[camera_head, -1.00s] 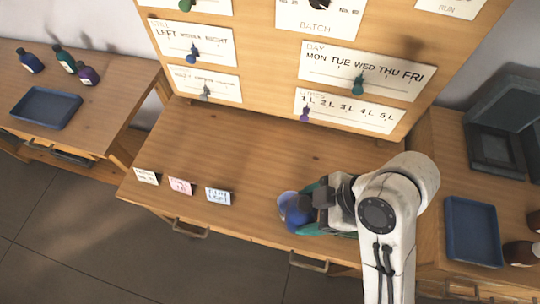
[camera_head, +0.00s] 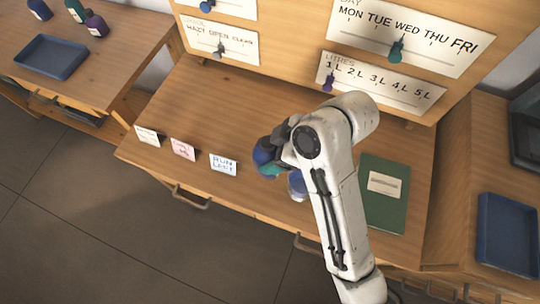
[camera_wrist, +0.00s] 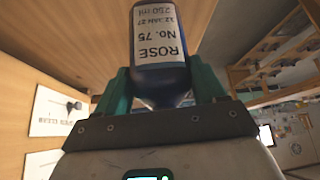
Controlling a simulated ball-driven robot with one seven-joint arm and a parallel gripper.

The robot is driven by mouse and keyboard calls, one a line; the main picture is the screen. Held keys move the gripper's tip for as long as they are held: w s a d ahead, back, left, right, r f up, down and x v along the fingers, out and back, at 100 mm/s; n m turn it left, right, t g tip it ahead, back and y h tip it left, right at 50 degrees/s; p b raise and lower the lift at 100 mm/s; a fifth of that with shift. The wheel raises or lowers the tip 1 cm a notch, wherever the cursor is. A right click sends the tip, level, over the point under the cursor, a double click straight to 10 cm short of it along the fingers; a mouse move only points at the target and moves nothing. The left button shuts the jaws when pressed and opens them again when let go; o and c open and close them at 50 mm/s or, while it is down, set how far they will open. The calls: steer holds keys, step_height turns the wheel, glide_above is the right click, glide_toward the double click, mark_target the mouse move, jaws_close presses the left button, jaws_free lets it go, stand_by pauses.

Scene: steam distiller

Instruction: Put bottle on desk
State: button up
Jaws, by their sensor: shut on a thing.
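My gripper (camera_head: 268,168) has teal fingers and is shut on a dark blue bottle (camera_head: 262,151). In the wrist view the bottle (camera_wrist: 160,35) sits between both fingers (camera_wrist: 162,85), and its white label reads "ROSE No. 75", upside down in that picture. Its narrower end points toward the palm. In the head view the bottle appears over the wooden desk (camera_head: 200,110), right of the card row. I cannot tell whether it touches the desk top. My arm hides part of the bottle's surroundings.
A blue and pale round thing (camera_head: 297,185) is partly hidden by my arm. A green book (camera_head: 390,210) lies to the right. A dial board (camera_head: 290,45) rises behind.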

steer(key=shift+w+a+f, duration=0.3)
steer(key=shift+f, duration=0.15)
steer(key=shift+w+a+f, duration=0.1)
steer(key=shift+f, duration=1.6)
steer(key=shift+f, duration=0.1)
steer(key=o, duration=1.4)
steer(key=shift+o, duration=0.2)
steer(key=p+v, duration=0.3)
steer(key=v, duration=0.9)
